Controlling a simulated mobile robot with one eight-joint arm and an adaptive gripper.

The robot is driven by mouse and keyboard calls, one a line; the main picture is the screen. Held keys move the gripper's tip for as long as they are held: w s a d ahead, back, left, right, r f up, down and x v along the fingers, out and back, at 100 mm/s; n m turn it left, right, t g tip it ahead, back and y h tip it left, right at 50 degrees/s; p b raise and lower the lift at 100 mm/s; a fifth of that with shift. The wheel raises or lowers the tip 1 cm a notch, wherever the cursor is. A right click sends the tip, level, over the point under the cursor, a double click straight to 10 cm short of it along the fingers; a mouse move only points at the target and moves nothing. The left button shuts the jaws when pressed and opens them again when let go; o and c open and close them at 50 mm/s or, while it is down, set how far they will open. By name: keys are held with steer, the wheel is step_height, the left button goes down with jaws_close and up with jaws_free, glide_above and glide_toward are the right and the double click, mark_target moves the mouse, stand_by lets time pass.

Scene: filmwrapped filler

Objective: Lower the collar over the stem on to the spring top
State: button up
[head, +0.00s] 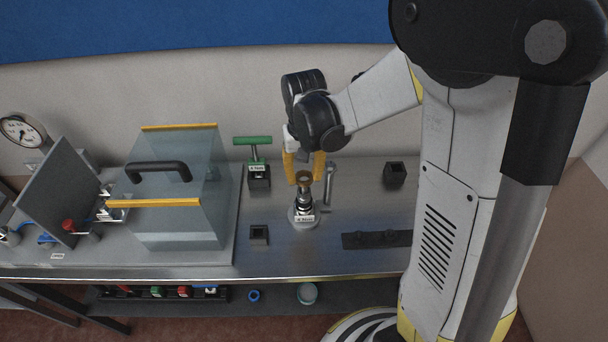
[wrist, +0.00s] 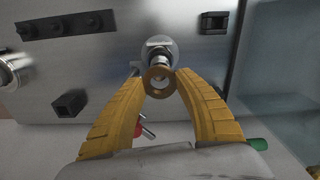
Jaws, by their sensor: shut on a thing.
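The brass collar (head: 303,181) is a short ring held between the yellow fingertips of my gripper (head: 304,172). In the wrist view the collar (wrist: 158,71) faces the camera with its hole open, between the fingertips (wrist: 159,84). The valve body with its stem and spring (head: 303,205) stands upright on a round pale base (head: 296,221) with a label, directly below the collar. In the wrist view the valve's upper part (wrist: 160,59) shows just beyond the collar. The collar hides part of it, and I cannot tell whether the stem tip is inside the hole.
A green T-handled tool (head: 253,141) stands in a dark block at left, and a metal rod (head: 329,185) stands close at right. Dark square holders (head: 394,173) and a dark strip (head: 375,239) sit on the bench. A clear guard box (head: 170,225) fills the left.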

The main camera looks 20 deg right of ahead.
steer(key=shift+f+b, duration=1.65)
stand_by(0.4)
steer(key=o, duration=1.3)
steer(key=shift+c, duration=0.2)
step_height(320, 180, up, 12)
steer(key=shift+s, duration=0.1)
steer(key=n+t+b, duration=0.1)
steer(key=t+b, duration=0.3)
steer(key=b, duration=0.2)
glide_toward(304, 183)
step_height(304, 183, down, 2)
steer(key=s, duration=0.3)
steer(key=s+f+n+t+b, duration=0.1)
steer(key=s+f+t+b, duration=0.1)
steer(key=s+f+t, duration=0.1)
steer(key=shift+s+d+f+b, duration=0.3)
steer(key=shift+s+d+f, duration=0.05)
steer(key=shift+s+f, duration=0.35)
